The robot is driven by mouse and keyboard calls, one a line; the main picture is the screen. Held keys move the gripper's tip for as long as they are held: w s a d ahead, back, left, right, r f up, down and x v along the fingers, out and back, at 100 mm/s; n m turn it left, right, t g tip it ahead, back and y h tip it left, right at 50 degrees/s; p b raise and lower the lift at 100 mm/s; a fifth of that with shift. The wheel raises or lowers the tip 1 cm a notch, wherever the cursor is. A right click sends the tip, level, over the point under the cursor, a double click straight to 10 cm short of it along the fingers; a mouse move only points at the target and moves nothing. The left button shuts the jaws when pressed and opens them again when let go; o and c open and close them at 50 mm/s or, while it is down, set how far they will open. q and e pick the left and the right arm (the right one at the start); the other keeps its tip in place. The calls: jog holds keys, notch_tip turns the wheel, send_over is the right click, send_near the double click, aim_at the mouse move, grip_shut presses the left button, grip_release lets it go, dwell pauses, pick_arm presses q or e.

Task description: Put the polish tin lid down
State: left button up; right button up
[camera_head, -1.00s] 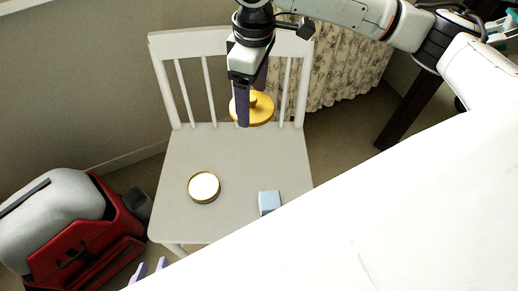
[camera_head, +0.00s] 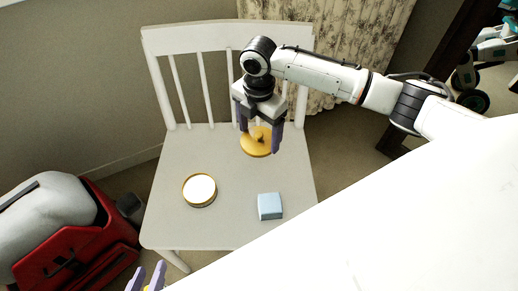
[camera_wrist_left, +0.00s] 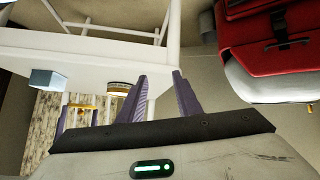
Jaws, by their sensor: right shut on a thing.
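The yellow polish tin lid (camera_head: 256,148), with a knob on top, is over the back part of the white chair seat (camera_head: 225,160). My right gripper (camera_head: 260,138) points down and is shut on the lid's knob. Whether the lid touches the seat is unclear. The round polish tin (camera_head: 199,190), with a pale top and gold rim, sits on the seat's left half. It also shows in the left wrist view (camera_wrist_left: 119,88). My left gripper (camera_head: 147,277) is at the bottom left, before the chair; its fingers stand apart, empty, in the left wrist view (camera_wrist_left: 160,97).
A light blue block (camera_head: 270,206) lies on the seat's front right. The chair's slatted back (camera_head: 228,40) stands behind the lid. A red and grey suitcase (camera_head: 75,240) is on the floor at left. The middle of the seat is clear.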

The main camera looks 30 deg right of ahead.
aim_at(259, 145)
notch_tip(259, 145, down, 6)
jog(key=shift+f+b, duration=0.1)
jog(key=shift+b, duration=0.8)
pick_arm(q)
jog(key=shift+w+d+f+m+g, duration=0.3)
jog(key=shift+w+d+f+g, duration=0.25)
jog(key=shift+f, duration=0.2)
pick_arm(e)
jog(key=o, duration=1)
pick_arm(q)
jog(key=shift+s, duration=0.1)
pick_arm(e)
jog(key=shift+r, duration=0.4)
notch_tip(259, 145, up, 11)
jog(key=p, duration=0.3)
jog(key=shift+f+p, duration=0.15)
jog(key=shift+p, duration=0.25)
pick_arm(q)
jog(key=shift+s+a+r+t, duration=0.3)
jog(key=shift+a+r, duration=0.15)
jog(key=shift+r, duration=0.2)
jog(key=shift+s+a+r+t, duration=0.25)
jog(key=shift+a+r, duration=0.2)
jog(key=shift+r, duration=0.15)
pick_arm(e)
jog(key=shift+r, duration=0.4)
